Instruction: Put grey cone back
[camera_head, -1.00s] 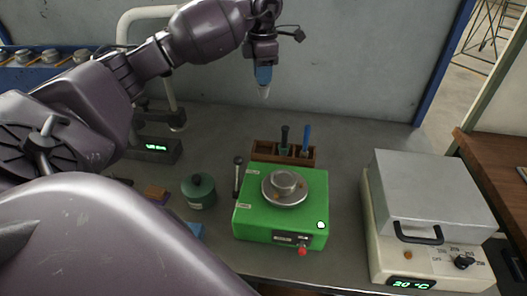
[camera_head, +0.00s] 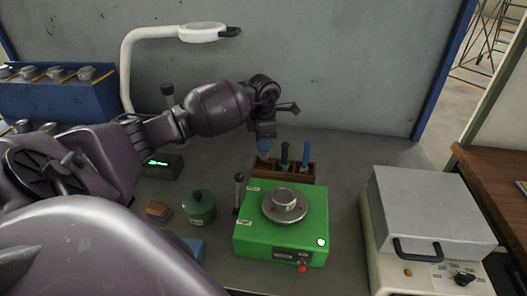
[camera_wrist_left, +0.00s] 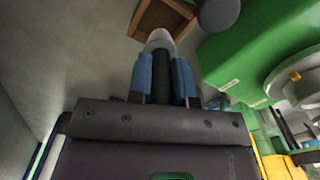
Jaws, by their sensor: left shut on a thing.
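My left gripper (camera_head: 264,143) is shut on the grey cone (camera_head: 264,156), which points down just above the left end of the wooden rack (camera_head: 290,176). In the left wrist view, the pale end of the cone (camera_wrist_left: 160,40) and its dark shaft show between the blue fingers (camera_wrist_left: 162,78). An open rack compartment (camera_wrist_left: 158,17) lies just beyond the cone's end there. I cannot tell whether the tip is inside the rack. A dark green-handled tool (camera_head: 284,158) and a blue-handled tool (camera_head: 306,155) stand in the rack. My right gripper is not in view.
A green machine (camera_head: 250,235) with a round metal plate stands in front of the rack. A dark-knobbed lever (camera_head: 238,188) and green pot (camera_head: 198,208) are left of it. A grey-lidded heater (camera_head: 430,205) is at right. Bench between machine and heater is clear.

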